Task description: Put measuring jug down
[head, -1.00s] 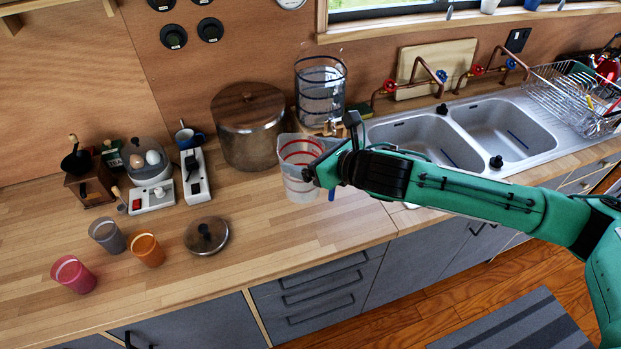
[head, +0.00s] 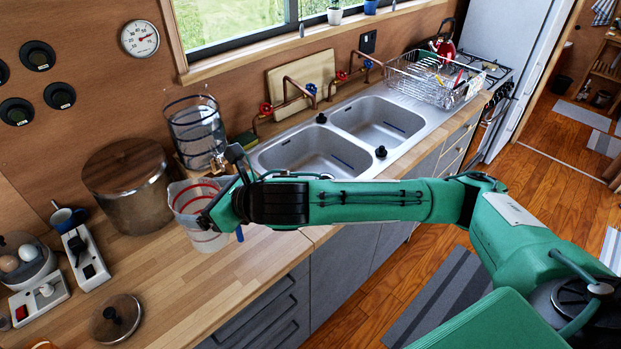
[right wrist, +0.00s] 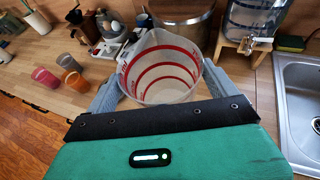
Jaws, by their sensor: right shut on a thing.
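The measuring jug (head: 194,207) is clear with red markings. In the head view it is at the counter's middle, in front of the large lidded pot and left of the sink. My right gripper (head: 207,217) is shut on the jug. In the right wrist view the jug (right wrist: 163,72) sits between the two grey fingers (right wrist: 163,90), upright with its open top facing the camera, and looks empty. I cannot tell whether its base touches the wooden counter (head: 175,280). My left gripper is not in view.
A pot (head: 128,187) and a water dispenser (head: 196,130) stand behind the jug. The double sink (head: 312,150) is to the right. Bare counter lies in front.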

